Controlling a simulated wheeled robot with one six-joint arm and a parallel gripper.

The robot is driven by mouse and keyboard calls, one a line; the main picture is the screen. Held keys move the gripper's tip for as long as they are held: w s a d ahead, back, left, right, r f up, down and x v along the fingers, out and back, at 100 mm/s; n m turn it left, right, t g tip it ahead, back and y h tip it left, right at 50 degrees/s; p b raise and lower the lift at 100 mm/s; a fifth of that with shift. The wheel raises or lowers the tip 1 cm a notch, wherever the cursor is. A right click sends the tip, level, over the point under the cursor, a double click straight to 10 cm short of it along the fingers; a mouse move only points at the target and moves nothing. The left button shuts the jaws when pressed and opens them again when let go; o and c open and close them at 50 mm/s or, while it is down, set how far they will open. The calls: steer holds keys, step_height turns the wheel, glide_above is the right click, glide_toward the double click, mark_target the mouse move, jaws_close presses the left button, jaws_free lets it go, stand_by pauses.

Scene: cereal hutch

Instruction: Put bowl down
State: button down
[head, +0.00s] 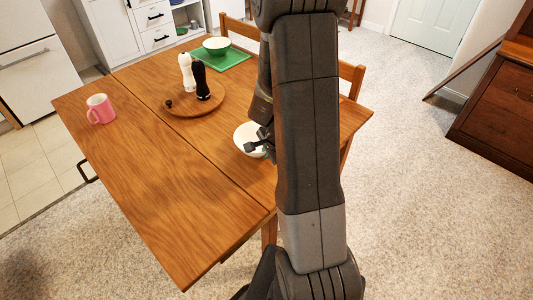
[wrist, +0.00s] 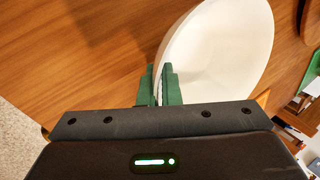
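A white bowl (head: 243,135) is at the right part of the wooden table (head: 150,150), partly hidden behind my arm. In the wrist view the bowl (wrist: 225,55) fills the upper right, its wall running down between the two green fingers. My gripper (head: 258,145) is at the bowl's near right rim. In the wrist view my gripper (wrist: 158,85) has its fingers close together on the rim. I cannot tell whether the bowl touches the table or is just above it.
A round wooden tray (head: 185,108) holds a white mill (head: 186,72) and a black mill (head: 201,80). A pink mug (head: 100,109) stands at the left. Another bowl (head: 216,46) sits on a green mat (head: 228,60) at the far side. The table's near half is clear.

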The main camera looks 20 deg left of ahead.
steer(key=shift+f, duration=0.15)
steer(key=c, duration=1.6)
jaws_free()
steer(key=shift+r, duration=0.5)
steer(key=p+v, duration=0.3)
steer(key=v, duration=0.8)
steer(key=shift+s+d+r+p, duration=0.1)
steer(key=shift+r+p, duration=0.05)
steer(key=shift+p, duration=0.15)
